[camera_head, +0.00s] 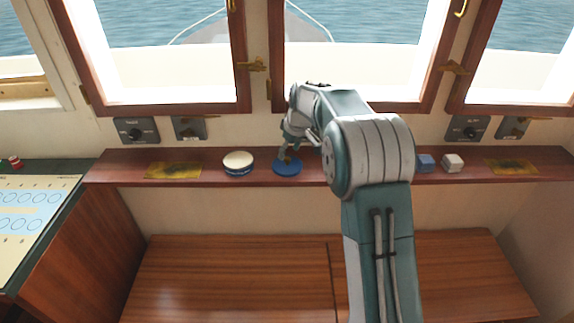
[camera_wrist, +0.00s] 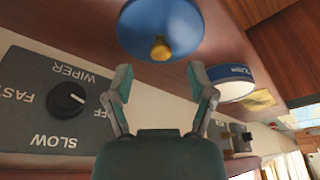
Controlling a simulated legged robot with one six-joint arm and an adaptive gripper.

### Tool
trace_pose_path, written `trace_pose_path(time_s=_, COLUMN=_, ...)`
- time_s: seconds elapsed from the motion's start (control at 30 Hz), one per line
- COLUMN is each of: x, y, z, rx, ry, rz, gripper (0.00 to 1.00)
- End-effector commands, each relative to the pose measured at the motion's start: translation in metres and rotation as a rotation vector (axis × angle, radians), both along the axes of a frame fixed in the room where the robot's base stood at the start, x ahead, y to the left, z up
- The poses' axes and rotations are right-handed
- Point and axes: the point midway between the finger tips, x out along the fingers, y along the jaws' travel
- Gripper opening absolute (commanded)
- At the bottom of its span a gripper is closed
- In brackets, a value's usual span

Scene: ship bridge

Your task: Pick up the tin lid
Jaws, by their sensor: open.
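The tin lid (camera_head: 287,168) is a round blue disc lying on the narrow wooden shelf, left of my arm. In the wrist view the blue lid (camera_wrist: 145,22) shows a small brass knob at its centre. My gripper (camera_head: 289,153) is above the lid in the head view and partly covers it. In the wrist view my gripper (camera_wrist: 158,68) is open, its two fingers apart with nothing between them. The knob lies just beyond the fingertips, roughly midway between them. I see no contact.
A blue tin with a pale top (camera_head: 238,162) stands on the shelf (camera_head: 215,173), left of the lid. A blue block (camera_head: 425,163) and a whitish block (camera_head: 453,163) sit right of my arm. Switch panels, including a wiper dial (camera_wrist: 66,98), line the wall under the windows.

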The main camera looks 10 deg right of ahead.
Motion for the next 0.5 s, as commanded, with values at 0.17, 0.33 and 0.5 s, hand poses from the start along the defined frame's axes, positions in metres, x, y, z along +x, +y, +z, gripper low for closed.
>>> trace_pose_path(time_s=0.17, x=0.004, y=0.005, z=-0.029, rx=0.0, ry=0.003, rz=0.001, gripper=0.71)
trace_pose_path(time_s=0.33, x=0.006, y=0.005, z=-0.037, rx=0.001, ry=-0.001, rz=0.0, gripper=0.71)
trace_pose_path(time_s=0.5, x=0.006, y=0.005, z=-0.036, rx=0.0, ry=0.0, rz=0.0, gripper=0.48)
